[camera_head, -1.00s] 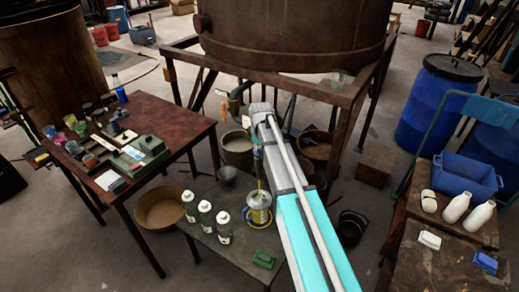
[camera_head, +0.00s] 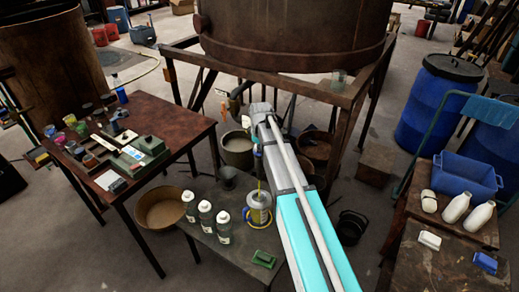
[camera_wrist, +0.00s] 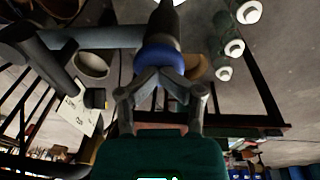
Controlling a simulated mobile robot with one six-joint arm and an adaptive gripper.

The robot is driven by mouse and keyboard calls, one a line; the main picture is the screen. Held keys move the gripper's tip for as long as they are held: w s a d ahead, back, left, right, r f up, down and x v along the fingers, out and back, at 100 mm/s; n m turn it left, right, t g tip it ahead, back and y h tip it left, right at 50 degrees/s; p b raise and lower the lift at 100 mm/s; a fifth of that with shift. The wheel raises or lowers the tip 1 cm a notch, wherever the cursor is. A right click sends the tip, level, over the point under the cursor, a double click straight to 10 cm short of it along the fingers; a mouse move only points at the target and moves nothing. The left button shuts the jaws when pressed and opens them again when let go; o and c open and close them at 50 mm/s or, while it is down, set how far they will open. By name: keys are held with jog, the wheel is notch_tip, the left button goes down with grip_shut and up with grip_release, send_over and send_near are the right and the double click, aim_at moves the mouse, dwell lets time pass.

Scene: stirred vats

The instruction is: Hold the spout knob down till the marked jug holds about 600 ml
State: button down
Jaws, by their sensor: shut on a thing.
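The jug (camera_head: 260,212) stands on the low bench below the end of my arm, with yellowish contents showing. A thin yellow stream (camera_head: 259,185) drops into it from above. Its marks are too small to read. In the wrist view, my gripper (camera_wrist: 162,74) is shut on the spout knob, a dark part with a blue band (camera_wrist: 162,56) between the fingertips. In the head view the knob and fingertips are mostly hidden by my arm.
Several white-capped bottles (camera_head: 205,213) stand left of the jug. A green block (camera_head: 263,259) lies in front of it. The large rusty vat (camera_head: 290,35) on its frame is behind. A cluttered brown table (camera_head: 165,115) is at left, blue drums (camera_head: 435,105) at right.

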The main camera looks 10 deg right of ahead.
jog(key=shift+r, duration=0.2)
notch_tip(320, 180, up, 14)
jog(key=s+p, duration=0.1)
jog(key=p, duration=1.3)
jog(key=shift+s+f, duration=0.25)
jog(key=shift+s, duration=0.05)
dwell(0.4)
jog(key=s+f+m+b, duration=0.1)
jog(key=s+m, duration=0.3)
jog(key=s, duration=0.8)
jog(key=s+f+m+g+b, duration=0.1)
jog(key=s+m, duration=0.4)
jog(key=s, duration=0.7)
jog(key=shift+s+a+f+b, duration=0.25)
jog(key=shift+f+b, duration=0.55)
jog(key=shift+f, duration=0.1)
dwell(0.4)
